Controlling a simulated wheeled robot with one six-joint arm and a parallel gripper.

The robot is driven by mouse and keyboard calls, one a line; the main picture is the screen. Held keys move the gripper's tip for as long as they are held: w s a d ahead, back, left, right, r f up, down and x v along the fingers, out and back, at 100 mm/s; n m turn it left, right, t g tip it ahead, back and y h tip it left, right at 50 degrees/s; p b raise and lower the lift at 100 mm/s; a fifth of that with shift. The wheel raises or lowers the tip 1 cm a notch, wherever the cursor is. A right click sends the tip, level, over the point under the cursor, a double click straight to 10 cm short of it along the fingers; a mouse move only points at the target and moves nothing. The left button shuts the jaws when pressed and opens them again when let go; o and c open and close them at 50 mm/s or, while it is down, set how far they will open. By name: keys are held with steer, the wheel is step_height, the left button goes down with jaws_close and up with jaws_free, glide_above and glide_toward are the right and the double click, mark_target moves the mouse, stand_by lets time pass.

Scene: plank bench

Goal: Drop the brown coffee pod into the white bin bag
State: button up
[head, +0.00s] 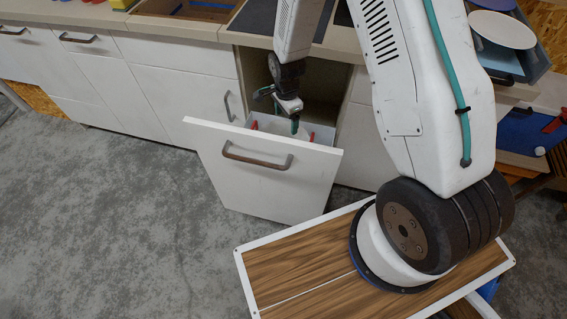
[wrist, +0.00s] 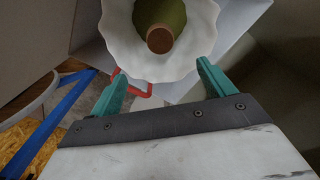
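The white bin bag (wrist: 197,50) hangs open with a wavy rim in the wrist view, and part of it shows inside the pulled-out drawer in the head view (head: 275,125). The brown coffee pod (wrist: 159,40) appears as a small round brown shape within the bag's mouth, in front of an olive-green shape (wrist: 165,12). I cannot tell how deep it is or whether it is still moving. My gripper (wrist: 161,80) is open, its two teal fingers wide apart with nothing between them. In the head view my gripper (head: 280,109) is over the open drawer, above the bag.
The white drawer front (head: 265,175) stands out from the cabinet, with a dark handle. Red clips (head: 312,136) show at the bin's edge. The counter (head: 185,30) runs behind. Grey floor (head: 110,220) is clear at left. A plate (head: 502,29) stands at upper right.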

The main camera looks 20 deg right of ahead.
step_height(320, 180, up, 8)
stand_by(0.6)
steer(key=shift+f, duration=0.1)
